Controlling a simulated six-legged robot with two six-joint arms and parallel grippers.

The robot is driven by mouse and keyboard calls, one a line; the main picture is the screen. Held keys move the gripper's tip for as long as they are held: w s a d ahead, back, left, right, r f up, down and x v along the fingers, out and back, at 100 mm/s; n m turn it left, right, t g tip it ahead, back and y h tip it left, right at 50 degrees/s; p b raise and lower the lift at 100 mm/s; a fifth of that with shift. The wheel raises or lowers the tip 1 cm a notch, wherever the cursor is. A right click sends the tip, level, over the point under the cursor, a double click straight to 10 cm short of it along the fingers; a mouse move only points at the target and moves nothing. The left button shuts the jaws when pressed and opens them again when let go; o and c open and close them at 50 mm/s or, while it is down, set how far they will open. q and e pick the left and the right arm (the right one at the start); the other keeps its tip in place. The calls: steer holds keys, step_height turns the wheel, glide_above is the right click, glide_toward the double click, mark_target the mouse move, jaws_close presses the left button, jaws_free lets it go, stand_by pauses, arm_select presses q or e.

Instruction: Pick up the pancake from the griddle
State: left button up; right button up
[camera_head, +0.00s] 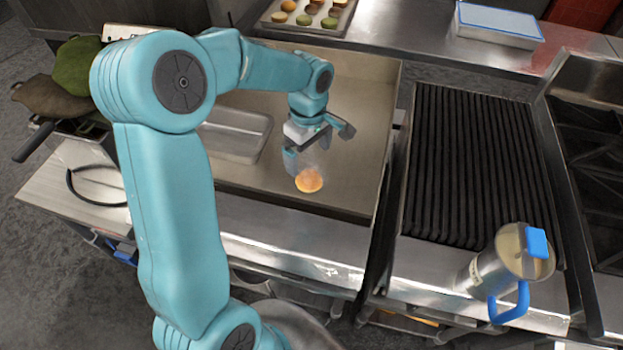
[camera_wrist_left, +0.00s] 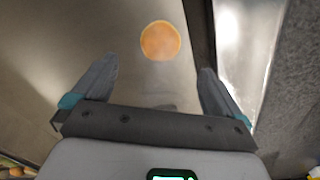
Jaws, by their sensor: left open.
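The pancake (camera_head: 309,180) is a small golden-orange disc lying flat on the griddle (camera_head: 345,185), near its front edge, with faint steam above it. In the left wrist view the pancake (camera_wrist_left: 160,41) lies ahead of the fingertips, between their lines. My left gripper (camera_head: 318,150) is above the griddle, close behind the pancake in the head view; it is open and empty. In the left wrist view both fingers of the left gripper (camera_wrist_left: 158,75) are spread apart, with bare griddle between them. My right gripper is not in view.
A steel tray (camera_head: 238,135) sits on the griddle left of the pancake. A ribbed grill (camera_head: 470,165) is to the right, with a blue-handled steel pitcher (camera_head: 500,265) at its front. A tray of macarons (camera_head: 308,14) and a blue-lidded box (camera_head: 498,22) are at the back.

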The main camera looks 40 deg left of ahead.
mark_target(310, 178)
arm_select(q)
steer(key=f, duration=0.3)
steer(key=shift+w+a+f, duration=0.1)
steer(key=shift+a, duration=0.15)
steer(key=shift+d+f, duration=0.1)
steer(key=shift+f, duration=0.2)
steer(key=shift+d+f, duration=0.15)
steer(key=shift+f, duration=0.05)
step_height(310, 178, down, 5)
steer(key=shift+r+p, duration=0.15)
steer(key=shift+p, duration=0.65)
steer(key=shift+s, duration=0.2)
steer(key=shift+c, duration=0.3)
steer(key=c, duration=1)
steer(key=shift+w, duration=0.1)
steer(key=shift+c, duration=0.6)
